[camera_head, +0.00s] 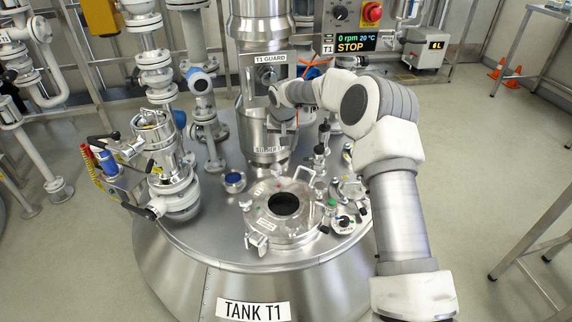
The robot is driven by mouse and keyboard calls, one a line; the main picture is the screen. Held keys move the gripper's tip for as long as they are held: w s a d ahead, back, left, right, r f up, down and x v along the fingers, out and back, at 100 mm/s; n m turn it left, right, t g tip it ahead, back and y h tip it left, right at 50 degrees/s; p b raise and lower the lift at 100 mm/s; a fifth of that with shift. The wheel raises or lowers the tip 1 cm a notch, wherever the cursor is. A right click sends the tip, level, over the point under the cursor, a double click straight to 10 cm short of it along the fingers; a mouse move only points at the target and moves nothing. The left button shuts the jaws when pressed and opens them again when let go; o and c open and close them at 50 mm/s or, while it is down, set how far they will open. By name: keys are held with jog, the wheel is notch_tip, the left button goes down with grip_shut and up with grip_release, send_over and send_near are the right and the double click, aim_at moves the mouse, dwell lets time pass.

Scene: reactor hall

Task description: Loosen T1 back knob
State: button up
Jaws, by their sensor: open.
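Tank T1 (190,225) is a wide steel vessel with a "TANK T1" label on its front. A round manway lid (270,228) with a dark central opening sits on its top. Knobs and clamps stand around the lid's rim, including a pale knob (320,187) at its back right and a clamp (257,241) at its front left. I cannot tell for sure which one is the back knob. My gripper (283,132) is open, behind and above the lid, in front of the steel stirrer column. Its fingertips are small and hard to make out.
The stirrer column (262,113) with the T1 guard rises behind the lid. Valves and pipework (172,180) crowd the left. Small fittings (321,150) stand right of the column, near my arm. A control panel showing STOP (353,43) is at the back. Open floor lies to the right.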

jog(key=n, duration=0.1)
jog(key=b, duration=0.6)
send_near(276, 167)
jog(key=shift+t, duration=0.3)
jog(key=x, duration=0.8)
jog(key=shift+s+f, duration=0.2)
jog(key=shift+f, duration=0.1)
jog(key=shift+p, duration=0.3)
jog(key=c, duration=1.4)
